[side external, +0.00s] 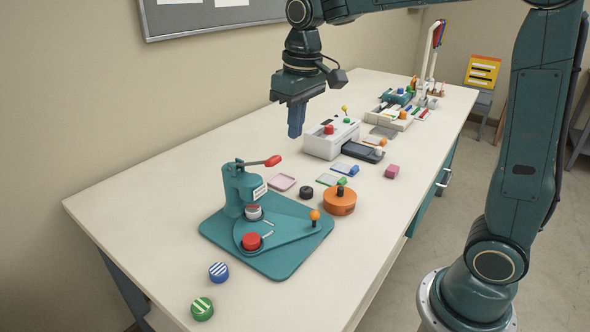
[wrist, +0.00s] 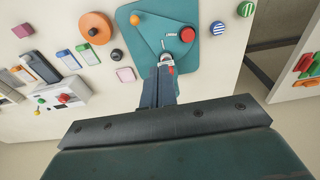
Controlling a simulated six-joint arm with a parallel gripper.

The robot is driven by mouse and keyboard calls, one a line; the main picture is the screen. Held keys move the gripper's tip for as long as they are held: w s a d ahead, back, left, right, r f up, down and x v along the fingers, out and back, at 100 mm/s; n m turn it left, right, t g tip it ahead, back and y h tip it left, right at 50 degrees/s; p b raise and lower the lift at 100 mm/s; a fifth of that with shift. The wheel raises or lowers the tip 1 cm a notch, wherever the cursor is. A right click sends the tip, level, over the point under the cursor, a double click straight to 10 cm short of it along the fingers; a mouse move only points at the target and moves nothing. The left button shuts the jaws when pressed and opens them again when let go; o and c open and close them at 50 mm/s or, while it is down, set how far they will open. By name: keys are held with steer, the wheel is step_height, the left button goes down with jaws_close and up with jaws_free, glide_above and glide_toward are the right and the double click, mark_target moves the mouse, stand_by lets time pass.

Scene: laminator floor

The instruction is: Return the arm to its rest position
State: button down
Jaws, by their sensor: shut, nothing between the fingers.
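My gripper (side external: 296,122) hangs from my arm above the far-left part of the long table (side external: 150,181), well above the surface. Its fingers are together with nothing between them. In the wrist view my gripper (wrist: 166,72) points down toward the table, its tips appearing in front of the teal press's edge. The teal press (side external: 240,192) with its red-tipped lever stands below and nearer the camera, apart from my gripper.
A white laminator (side external: 330,139) stands right of my gripper. An orange round container (side external: 340,202), a black knob (side external: 306,192), a pink block (side external: 392,171) and small cards lie near it. Blue (side external: 218,272) and green (side external: 202,308) striped discs lie at the front. The table's left back is clear.

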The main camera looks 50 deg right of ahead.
steer(key=s+f+t, duration=0.1)
steer(key=s+t, duration=0.3)
steer(key=s, duration=1.6)
steer(key=shift+s+a+f, duration=0.3)
steer(key=shift+a, duration=0.05)
